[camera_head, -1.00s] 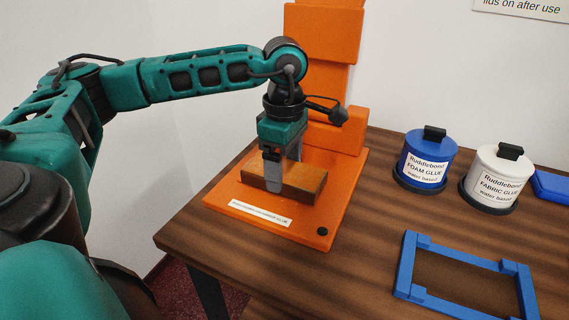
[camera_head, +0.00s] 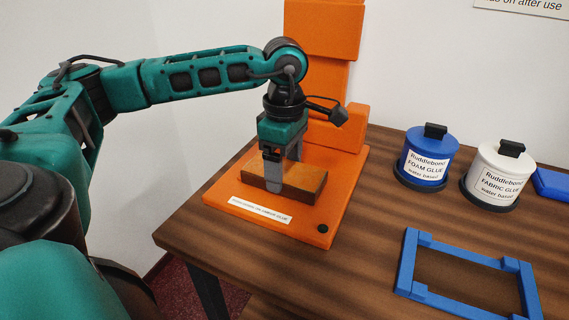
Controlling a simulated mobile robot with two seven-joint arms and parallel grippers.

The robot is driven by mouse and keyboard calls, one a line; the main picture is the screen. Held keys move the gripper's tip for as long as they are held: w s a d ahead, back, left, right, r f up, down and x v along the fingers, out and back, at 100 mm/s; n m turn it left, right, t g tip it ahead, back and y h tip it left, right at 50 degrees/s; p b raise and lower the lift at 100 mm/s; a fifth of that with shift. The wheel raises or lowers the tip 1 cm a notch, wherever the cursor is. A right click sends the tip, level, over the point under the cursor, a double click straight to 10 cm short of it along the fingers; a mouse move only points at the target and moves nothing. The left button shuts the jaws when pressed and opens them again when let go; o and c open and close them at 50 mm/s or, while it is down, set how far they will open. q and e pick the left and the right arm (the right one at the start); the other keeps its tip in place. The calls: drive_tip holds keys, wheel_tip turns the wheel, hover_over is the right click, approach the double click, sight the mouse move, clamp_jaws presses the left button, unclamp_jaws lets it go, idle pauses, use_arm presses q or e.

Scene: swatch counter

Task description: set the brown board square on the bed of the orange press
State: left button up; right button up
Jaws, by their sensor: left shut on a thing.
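The orange press (camera_head: 322,75) stands on the left part of the table, with its flat orange bed (camera_head: 328,212) in front and its column behind. The brown board (camera_head: 303,183) is a block lying on or just above the bed; I cannot tell if a gap is left beneath it. Its long side looks roughly in line with the bed's front edge. My left gripper (camera_head: 278,180) points down and is shut on the board near its middle, hiding part of it. The right gripper is not in view.
A blue foam glue pot (camera_head: 427,157) and a white fabric glue pot (camera_head: 494,176) stand right of the press. A blue frame (camera_head: 408,262) lies at the front right. A blue item (camera_head: 553,185) is cut off at the right edge. Bare table lies between press and frame.

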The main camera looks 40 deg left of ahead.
use_arm(q)
drive_tip(key=shift+f, duration=0.15)
drive_tip(key=o, duration=1.1)
wheel_tip(320, 180, up, 13)
drive_tip(key=p, duration=0.2)
